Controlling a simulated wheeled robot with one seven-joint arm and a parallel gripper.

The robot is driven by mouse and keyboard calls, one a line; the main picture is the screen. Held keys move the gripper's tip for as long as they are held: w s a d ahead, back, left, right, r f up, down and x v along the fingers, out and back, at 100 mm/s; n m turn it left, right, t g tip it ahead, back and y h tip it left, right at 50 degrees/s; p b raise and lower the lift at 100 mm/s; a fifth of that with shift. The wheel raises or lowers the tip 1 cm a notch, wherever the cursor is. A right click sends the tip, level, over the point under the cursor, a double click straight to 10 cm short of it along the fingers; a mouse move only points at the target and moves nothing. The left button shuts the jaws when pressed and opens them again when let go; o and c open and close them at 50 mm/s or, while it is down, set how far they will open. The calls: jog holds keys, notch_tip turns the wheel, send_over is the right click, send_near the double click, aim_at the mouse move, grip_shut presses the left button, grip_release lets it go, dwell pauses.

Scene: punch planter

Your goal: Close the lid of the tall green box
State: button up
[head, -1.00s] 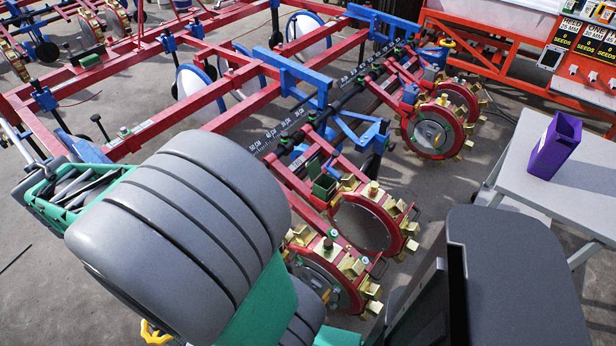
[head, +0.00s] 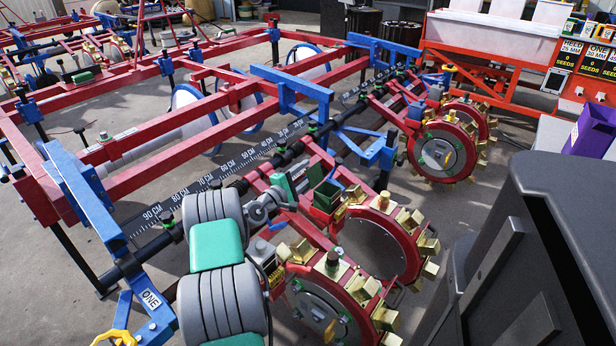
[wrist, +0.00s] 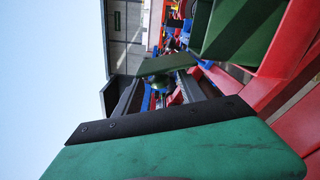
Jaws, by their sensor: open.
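The tall green box (head: 327,196) stands on the red planter frame, just behind the near wheels in the head view. Its top looks open there, and I cannot make out the lid clearly. In the wrist view a dark green box wall (wrist: 240,32) fills the upper right. My gripper (head: 303,176) is just left of the box in the head view, apart from it as far as I can tell. In the wrist view my gripper (wrist: 160,84) is open, with two grey fingers spread. A flat green panel (wrist: 167,64) shows near the fingertips; whether it is the lid is unclear.
Red planter wheels (head: 375,245) with brass cups stand right of and below the box. A black bar with a white centimetre scale (head: 190,187) runs behind my arm. A purple container (head: 590,130) is at the far right. Bare floor (head: 420,210) shows between the wheel sets.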

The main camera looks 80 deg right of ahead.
jog(key=shift+x, duration=0.9)
grip_shut()
dwell(0.7)
